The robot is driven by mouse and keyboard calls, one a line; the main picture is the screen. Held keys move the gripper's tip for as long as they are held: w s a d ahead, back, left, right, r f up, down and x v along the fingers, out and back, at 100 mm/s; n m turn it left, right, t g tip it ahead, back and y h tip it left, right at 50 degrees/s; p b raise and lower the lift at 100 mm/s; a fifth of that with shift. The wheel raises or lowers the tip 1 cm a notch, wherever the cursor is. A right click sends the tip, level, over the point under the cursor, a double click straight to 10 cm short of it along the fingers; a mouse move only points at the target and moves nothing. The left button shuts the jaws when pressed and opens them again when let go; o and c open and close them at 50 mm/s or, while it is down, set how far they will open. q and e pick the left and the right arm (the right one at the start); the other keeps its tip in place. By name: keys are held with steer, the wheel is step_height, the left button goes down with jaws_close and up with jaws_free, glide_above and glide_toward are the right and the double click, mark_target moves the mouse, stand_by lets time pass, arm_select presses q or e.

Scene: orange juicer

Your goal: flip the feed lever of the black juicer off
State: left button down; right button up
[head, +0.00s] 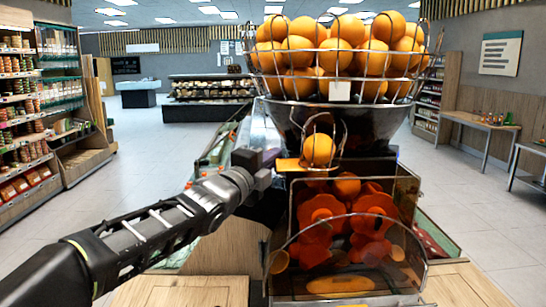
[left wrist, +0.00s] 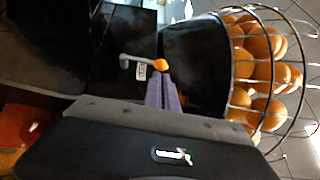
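The black juicer (head: 340,125) stands in the middle of the head view, with a wire basket of oranges on top. In the left wrist view, a short grey lever (left wrist: 138,59) with an orange knob (left wrist: 160,65) shows against the juicer's dark side, beside a small white label (left wrist: 141,72). My left gripper (head: 278,160) is at the juicer's left side in the head view. Its fingers (left wrist: 162,88) look closed together, with their tips right at the orange knob. I cannot tell whether they touch it. The lever is not discernible in the head view. My right gripper is not in view.
The wire basket (head: 337,55) overhangs the juicer's upper part and shows close by in the left wrist view. A wooden counter (head: 180,291) lies in front. Open floor (head: 130,200) extends at left.

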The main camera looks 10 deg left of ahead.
arm_select(q)
steer(key=w+r, duration=0.1)
steer(key=w+a+r+p, duration=0.1)
steer(key=w, duration=0.1)
steer(key=shift+w, duration=0.1)
steer(key=shift+w+a+r, duration=0.1)
steer(key=shift+w+a, duration=0.05)
steer(key=shift+w, duration=0.5)
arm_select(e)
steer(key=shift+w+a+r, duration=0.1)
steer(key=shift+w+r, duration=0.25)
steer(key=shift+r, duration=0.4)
arm_select(q)
steer(key=shift+s, duration=0.1)
